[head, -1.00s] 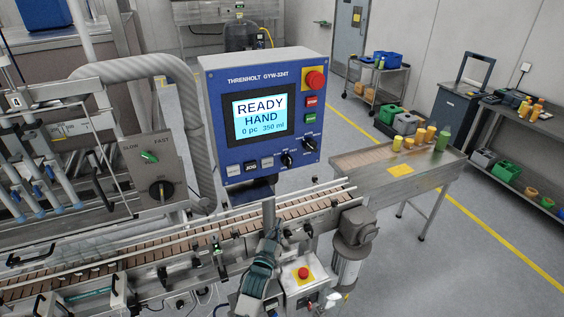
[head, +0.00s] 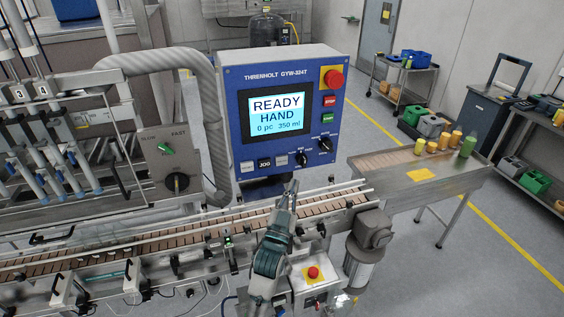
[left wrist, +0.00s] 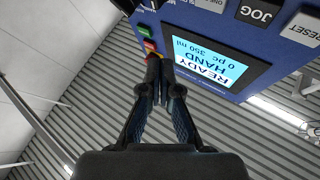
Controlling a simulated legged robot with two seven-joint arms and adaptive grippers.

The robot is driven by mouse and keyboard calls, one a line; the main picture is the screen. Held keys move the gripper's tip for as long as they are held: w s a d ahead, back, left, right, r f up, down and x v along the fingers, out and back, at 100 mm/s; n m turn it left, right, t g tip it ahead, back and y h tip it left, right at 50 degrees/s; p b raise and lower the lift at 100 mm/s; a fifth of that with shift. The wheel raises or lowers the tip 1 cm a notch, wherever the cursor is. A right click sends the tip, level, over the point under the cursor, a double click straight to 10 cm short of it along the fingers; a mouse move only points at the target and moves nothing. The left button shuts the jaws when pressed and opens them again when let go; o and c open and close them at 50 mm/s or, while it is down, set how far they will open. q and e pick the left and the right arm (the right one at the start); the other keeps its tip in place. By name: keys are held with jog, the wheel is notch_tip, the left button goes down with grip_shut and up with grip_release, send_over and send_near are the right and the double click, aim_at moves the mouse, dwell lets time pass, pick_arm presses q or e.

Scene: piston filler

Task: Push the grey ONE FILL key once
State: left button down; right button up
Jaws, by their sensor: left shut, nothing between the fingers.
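The grey ONE FILL key (head: 281,160) is the rightmost of three keys along the bottom of the blue control panel (head: 237,118), right of the dark JOG key (head: 265,164). Its lettering is too small in the head view; in the left wrist view the ONE FILL key (left wrist: 205,4) is cut by the top edge. The screen (head: 276,115) reads READY, HAND, 0 pc, 350 ml. My left gripper (head: 293,184) is shut and empty, pointing up just below the panel's lower edge in the picture. The left gripper's closed fingertips (left wrist: 160,60) appear apart from the key. My right gripper is not in view.
The RESET key (head: 247,167) is left of JOG. Black selector knobs (head: 324,145) sit right of the keys, below a red emergency button (head: 334,79). The conveyor (head: 190,236) and its rails run below the panel. A steel table (head: 400,183) with bottles stands right.

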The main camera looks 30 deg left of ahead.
aim_at(282, 161)
pick_arm(q)
jog(key=w+a+b, duration=0.1)
jog(key=w+a, duration=0.4)
jog(key=shift+w+a, duration=0.1)
jog(key=shift+a, duration=0.25)
jog(key=shift+w+a, duration=0.25)
jog(key=shift+a, duration=0.2)
jog(key=shift+d, duration=0.2)
dwell(0.5)
jog(key=shift+a, duration=0.2)
jog(key=shift+w+a+r, duration=0.15)
jog(key=shift+w, duration=0.05)
